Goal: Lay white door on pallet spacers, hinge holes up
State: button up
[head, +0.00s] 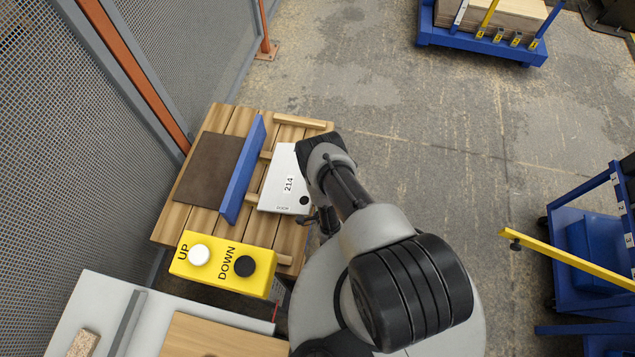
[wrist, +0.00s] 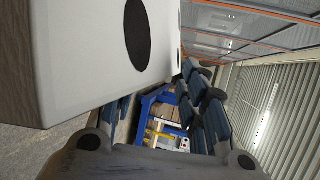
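The white door (head: 280,182), labelled 214, lies flat over the wooden spacers (head: 300,122) on the pallet (head: 222,117), just right of the blue divider (head: 243,170). A dark round hole faces up near its lower right corner; my arm covers its upper right part. My gripper is mostly hidden under my arm at the door's right side in the head view. In the wrist view my gripper (wrist: 165,108) shows two fingers spread apart with nothing between them. The door (wrist: 75,60) with two dark holes fills the upper left there, close to the left finger; contact cannot be told.
A brown board (head: 208,168) lies left of the divider. A yellow UP/DOWN button box (head: 222,264) stands in front of the pallet, with mesh fencing (head: 60,120) at left. Blue carts (head: 590,240) stand at right and a loaded blue rack (head: 480,45) at back. Floor between is clear.

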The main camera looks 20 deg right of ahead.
jog(key=shift+r, duration=0.1)
dwell(0.3)
jog(key=shift+w+r+g+p, duration=0.1)
jog(key=shift+r+g+p, duration=0.25)
jog(key=shift+p, duration=0.4)
jog(key=g+p, duration=0.2)
jog(key=g+y+p, duration=0.1)
jog(key=g+p, duration=0.1)
jog(key=shift+s+r+p, duration=0.2)
jog(key=shift+p, duration=0.15)
jog(key=shift+s+f+g+y+p, duration=0.1)
jog(key=shift+s+g+y+p, duration=0.1)
jog(key=shift+g, duration=0.8)
jog(key=shift+s+g+y+p, duration=0.1)
jog(key=shift+g+y, duration=0.1)
jog(key=shift+g, duration=0.75)
jog(key=shift+a, duration=0.1)
jog(key=shift+s+a+r+p, duration=0.1)
jog(key=shift+s+r+p, duration=0.2)
jog(key=shift+s, duration=0.2)
jog(key=shift+s+a+r+p, duration=0.1)
jog(key=shift+s+r+p, duration=0.05)
jog(key=shift+s+p, duration=0.3)
jog(key=shift+s+a+r+p, duration=0.1)
jog(key=shift+s+r+p, duration=0.15)
jog(key=shift+s, duration=0.3)
jog(key=o, duration=0.6)
jog(key=shift+f, duration=0.1)
jog(key=shift+c, duration=0.2)
